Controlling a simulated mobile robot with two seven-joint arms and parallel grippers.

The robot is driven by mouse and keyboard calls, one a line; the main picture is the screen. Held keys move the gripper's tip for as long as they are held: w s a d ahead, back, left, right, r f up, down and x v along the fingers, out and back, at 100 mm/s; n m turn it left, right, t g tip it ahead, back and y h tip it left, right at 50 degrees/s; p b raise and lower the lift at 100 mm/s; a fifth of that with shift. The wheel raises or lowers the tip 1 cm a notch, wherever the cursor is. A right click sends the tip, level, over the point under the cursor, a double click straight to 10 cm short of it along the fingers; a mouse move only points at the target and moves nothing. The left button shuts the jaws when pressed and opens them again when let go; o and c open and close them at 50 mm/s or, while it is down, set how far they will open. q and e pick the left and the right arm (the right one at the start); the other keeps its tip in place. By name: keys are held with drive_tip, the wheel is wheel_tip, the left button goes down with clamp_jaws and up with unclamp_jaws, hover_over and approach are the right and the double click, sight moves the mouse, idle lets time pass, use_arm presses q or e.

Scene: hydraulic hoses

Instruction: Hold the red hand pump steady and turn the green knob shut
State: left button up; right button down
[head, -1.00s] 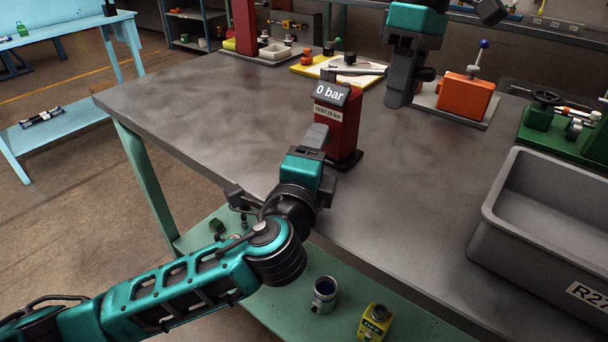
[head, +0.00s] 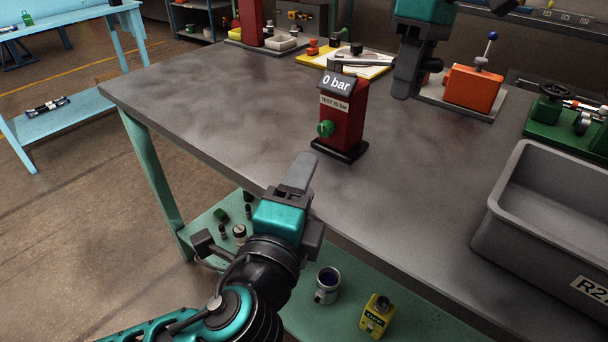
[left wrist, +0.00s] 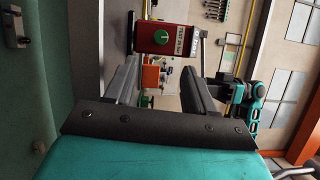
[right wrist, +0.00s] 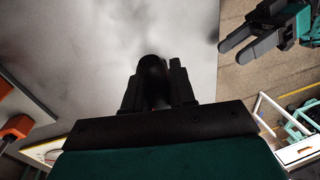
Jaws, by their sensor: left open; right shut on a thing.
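The red hand pump (head: 349,120) stands upright on its black base on the grey bench, its display reading 0 bar. The green knob (head: 326,128) is on its front face; both also show in the left wrist view, the knob (left wrist: 162,37) ahead of the fingers. My left gripper (head: 301,170) is open and empty, apart from the knob, in front of the pump at the bench edge. My right gripper (head: 408,80) is shut on the black grip of the pump's lever (head: 432,65), to the right of the pump. In the right wrist view, the dark grip (right wrist: 152,75) sits between the fingers.
A grey bin (head: 500,215) stands at the right, with a green device (head: 562,125) behind it. An orange unit with a blue-knobbed lever (head: 473,88) is at the back right. A yellow-edged board (head: 312,60) lies behind the pump. The bench left of the pump is clear.

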sight(322, 131)
use_arm(q)
drive_tip(key=w+a+n+g, duration=0.1)
drive_tip(key=w+n, duration=0.1)
drive_tip(key=n, duration=0.1)
drive_tip(key=w+n+g+h, duration=0.1)
drive_tip(key=n+g, duration=0.1)
drive_tip(key=n, duration=0.1)
drive_tip(key=w+a+n+g, duration=0.1)
drive_tip(key=w+n, duration=0.1)
drive_tip(key=n, duration=0.1)
drive_tip(key=shift+w+a+f+h, duration=0.25)
drive_tip(key=shift+w+a+h, duration=0.05)
drive_tip(key=shift+w+a+r+n+g, duration=0.25)
drive_tip(key=shift+n+g, duration=0.15)
drive_tip(key=shift+n, duration=0.4)
drive_tip(key=a+r+n+g+h, duration=0.3)
drive_tip(key=r+n+h, duration=0.25)
drive_tip(key=n, duration=0.25)
drive_tip(key=shift+n+g+y, duration=0.35)
drive_tip(key=shift+n+g, duration=0.15)
drive_tip(key=shift+n, duration=0.1)
drive_tip(key=x, duration=0.3)
drive_tip(key=f+x, duration=0.1)
drive_tip(key=x, duration=0.7)
drive_tip(key=shift+s+f, duration=0.1)
drive_tip(key=shift+f, duration=0.1)
